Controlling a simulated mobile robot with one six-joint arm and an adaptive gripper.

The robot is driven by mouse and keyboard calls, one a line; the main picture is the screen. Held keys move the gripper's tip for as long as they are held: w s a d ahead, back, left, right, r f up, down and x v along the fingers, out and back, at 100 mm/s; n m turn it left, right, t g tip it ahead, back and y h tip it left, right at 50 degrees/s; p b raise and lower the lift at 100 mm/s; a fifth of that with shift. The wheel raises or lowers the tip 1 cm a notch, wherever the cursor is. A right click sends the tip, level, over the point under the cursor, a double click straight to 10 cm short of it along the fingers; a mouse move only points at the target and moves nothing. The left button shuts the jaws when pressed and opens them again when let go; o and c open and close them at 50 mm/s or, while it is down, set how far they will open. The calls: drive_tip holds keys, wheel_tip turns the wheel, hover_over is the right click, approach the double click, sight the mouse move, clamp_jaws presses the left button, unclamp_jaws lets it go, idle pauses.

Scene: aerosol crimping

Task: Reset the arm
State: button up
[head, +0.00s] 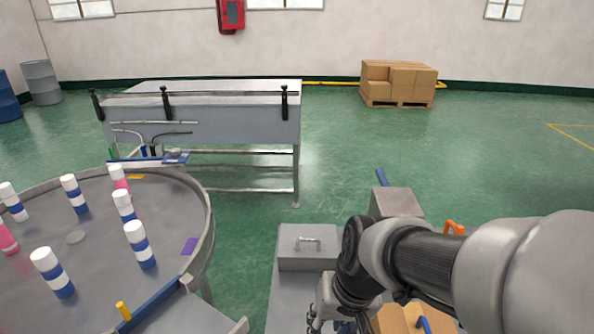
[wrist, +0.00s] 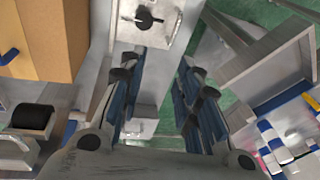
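My arm (head: 425,260) reaches in from the right of the head view, with its wrist bent down at the lower middle. My gripper (head: 322,318) shows only partly there, low at the bottom edge beside a grey machine. In the wrist view my gripper (wrist: 158,75) has its two fingers apart, and I see nothing held between them. Grey metal surfaces and a patch of green floor show beyond the fingers.
A grey box with a handle (head: 308,248) stands close to my wrist. A round table (head: 100,250) with several white, blue and pink cans is at left. A cardboard box (wrist: 40,40) is near my gripper. Open green floor (head: 480,150) lies behind.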

drive_tip(key=s+d+r+t+h, duration=0.2)
drive_tip(key=s+d+r, duration=0.6)
drive_tip(key=s, duration=0.2)
drive_tip(key=shift+s+d+t, duration=0.3)
drive_tip(key=shift+s+t, duration=0.1)
drive_tip(key=shift+d, duration=0.1)
idle(0.7)
